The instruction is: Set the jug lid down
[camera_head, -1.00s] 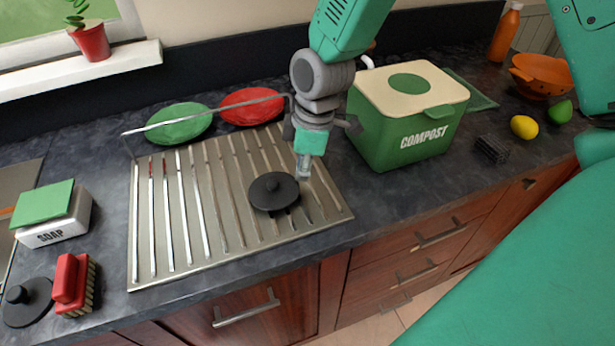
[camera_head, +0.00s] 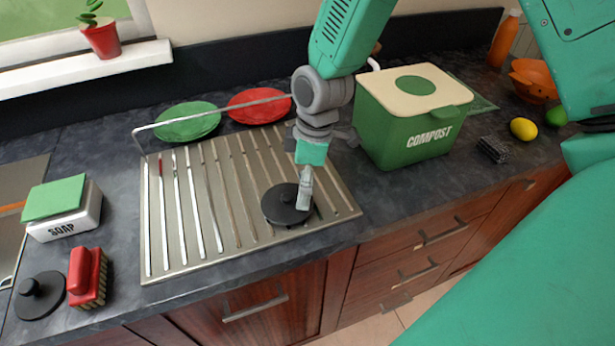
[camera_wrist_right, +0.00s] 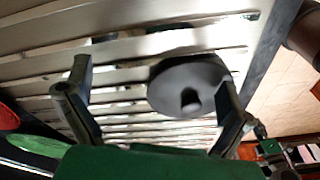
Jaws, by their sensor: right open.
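The jug lid, a black disc with a knob (camera_head: 279,208), lies flat on the ribbed metal draining board (camera_head: 240,238), near its right side. My right gripper (camera_head: 303,200) points down over the lid's right part, its tip overlapping the lid in the head view. In the right wrist view, the lid (camera_wrist_right: 180,82) shows between the spread fingers of the gripper (camera_wrist_right: 153,84), closer to the right finger. The gripper is open; whether a finger touches the lid cannot be told. My left gripper is not in view.
A green compost bin (camera_head: 405,125) stands right of the board. Green (camera_head: 187,122) and red (camera_head: 258,106) plates are behind it. A soap box (camera_head: 68,222), red brush (camera_head: 86,275) and another black knobbed disc (camera_head: 38,297) are at left.

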